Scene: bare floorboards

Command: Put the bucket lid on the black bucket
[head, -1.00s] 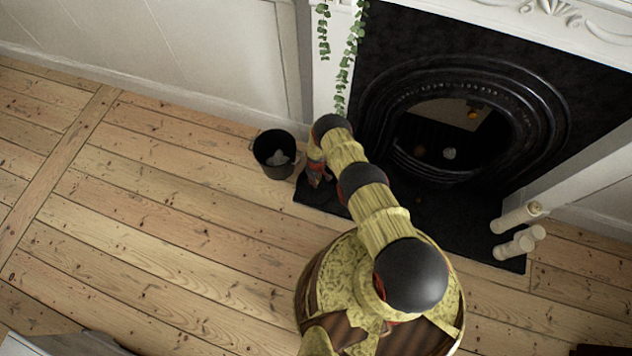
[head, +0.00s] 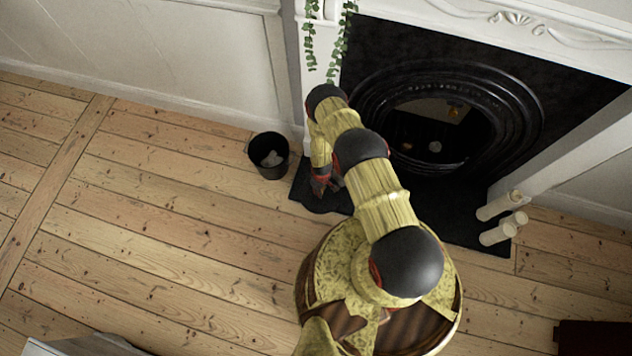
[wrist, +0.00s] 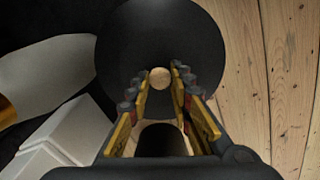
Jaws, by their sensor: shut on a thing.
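The black bucket (head: 280,166) stands upright and open on the floorboards, left of the fireplace, with something pale grey inside. The bucket lid (wrist: 160,30) is a round black disc with a small wooden knob (wrist: 160,77). My gripper (wrist: 160,82) is shut on the knob, with a finger on each side of it. In the head view my gripper (head: 322,186) points down at the hearth's left corner, right of the bucket and apart from it. A dark rounded edge of the lid (head: 322,206) shows beneath it; whether it touches the hearth I cannot tell.
The black hearth slab (head: 445,221) and fireplace (head: 370,100) lie behind and right of my arm. Green ivy (head: 309,40) hangs on the white surround. Floorboards left of the bucket are clear.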

